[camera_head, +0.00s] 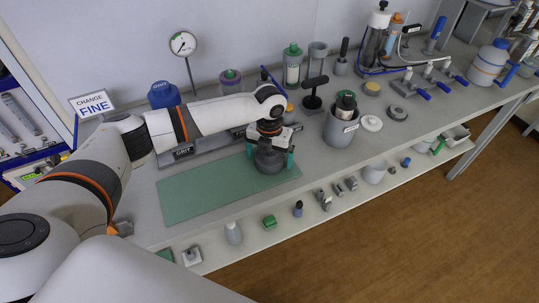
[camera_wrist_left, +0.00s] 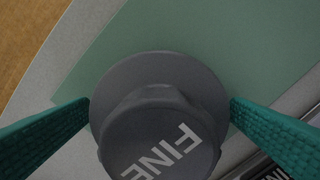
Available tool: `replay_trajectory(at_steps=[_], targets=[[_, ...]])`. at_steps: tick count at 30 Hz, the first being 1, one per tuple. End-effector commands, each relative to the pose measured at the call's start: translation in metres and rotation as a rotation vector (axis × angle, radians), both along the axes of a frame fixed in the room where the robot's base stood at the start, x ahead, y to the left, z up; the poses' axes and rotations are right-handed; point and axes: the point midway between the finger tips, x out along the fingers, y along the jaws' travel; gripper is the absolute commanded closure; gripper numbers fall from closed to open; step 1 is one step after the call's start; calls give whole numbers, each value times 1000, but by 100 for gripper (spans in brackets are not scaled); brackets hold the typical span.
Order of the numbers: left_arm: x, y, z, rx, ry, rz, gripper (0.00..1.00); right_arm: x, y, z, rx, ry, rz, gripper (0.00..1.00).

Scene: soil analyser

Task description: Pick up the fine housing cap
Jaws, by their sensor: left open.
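The fine housing cap (camera_wrist_left: 165,80) is a dark grey, round, stepped cap with "FINE" in light letters on its top. In the head view the cap (camera_head: 268,160) sits on the right end of the green mat (camera_head: 205,192). My left gripper (camera_head: 271,156) is above it, pointing down, with green-padded fingers on either side. In the left wrist view the open fingers of the left gripper (camera_wrist_left: 160,115) stand at the left and right of the cap. Whether the pads touch the cap is not clear. My right gripper is not in view.
A grey container (camera_head: 341,128) with a green-topped item in it stands right of the mat. A white disc (camera_head: 371,123) lies beside it. A blue-capped unit (camera_head: 164,95) and a dial gauge (camera_head: 183,44) stand behind. The mat's left part is clear. A lower shelf (camera_head: 290,222) holds small parts.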

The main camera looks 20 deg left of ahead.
Motion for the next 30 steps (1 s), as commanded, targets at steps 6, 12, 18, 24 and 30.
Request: replay_trajectory(at_steps=[6,12,18,24,30], targets=[[0,0,0,0,0,0,23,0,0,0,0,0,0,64],[0,0,1,0,0,0,56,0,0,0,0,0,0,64],[0,0,1,0,-1,0,66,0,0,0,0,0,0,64],[1,0,11,-2,-3,0,66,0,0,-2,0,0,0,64],[2,0,48,-3,-5,-1,66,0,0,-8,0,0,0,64]])
